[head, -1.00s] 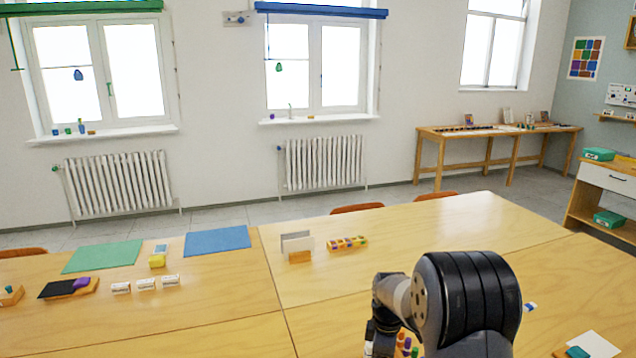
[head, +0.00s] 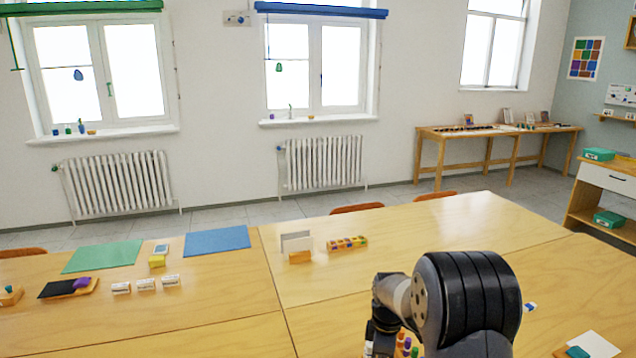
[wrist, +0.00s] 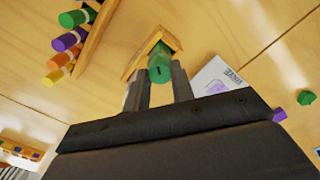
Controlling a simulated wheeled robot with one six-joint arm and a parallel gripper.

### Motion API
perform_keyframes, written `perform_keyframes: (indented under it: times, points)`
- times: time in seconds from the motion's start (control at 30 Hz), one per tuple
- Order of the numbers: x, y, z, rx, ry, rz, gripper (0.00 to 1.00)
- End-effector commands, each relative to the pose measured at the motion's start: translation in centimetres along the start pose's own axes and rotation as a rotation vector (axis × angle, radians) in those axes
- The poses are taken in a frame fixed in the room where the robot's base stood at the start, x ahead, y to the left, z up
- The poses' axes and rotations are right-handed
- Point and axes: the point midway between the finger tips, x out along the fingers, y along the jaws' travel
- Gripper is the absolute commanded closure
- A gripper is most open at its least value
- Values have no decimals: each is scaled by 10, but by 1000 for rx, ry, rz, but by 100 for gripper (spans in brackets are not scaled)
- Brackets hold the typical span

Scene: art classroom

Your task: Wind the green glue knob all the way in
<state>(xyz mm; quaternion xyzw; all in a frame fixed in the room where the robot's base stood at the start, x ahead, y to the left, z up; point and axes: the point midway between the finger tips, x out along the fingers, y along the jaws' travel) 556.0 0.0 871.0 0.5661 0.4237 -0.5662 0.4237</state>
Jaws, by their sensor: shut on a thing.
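In the wrist view the green glue knob (wrist: 160,68) is a green cylinder with a dark mark on its end. It sits at the end of a wooden holder (wrist: 143,52). My gripper (wrist: 160,88) is shut on the knob, one finger on each side. How far the knob is wound in cannot be told. In the head view my arm hides the gripper and the knob.
A wooden rack (wrist: 97,35) with green, purple and orange pegs stands left of the gripper in the wrist view. A white card (wrist: 218,78) lies close on the right. A small green block (wrist: 306,97) lies farther right. Bare tabletop surrounds them.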

Motion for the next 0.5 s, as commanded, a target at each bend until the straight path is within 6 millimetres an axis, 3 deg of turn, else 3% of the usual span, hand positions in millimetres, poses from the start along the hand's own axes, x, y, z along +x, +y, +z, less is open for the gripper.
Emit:
perform_keyframes:
  times: [0.17, 0.5]
  points:
    - [0, 0, 0, -36, 0, 0, 86]
    - [0, 0, 0, -404, 0, 1, 86]
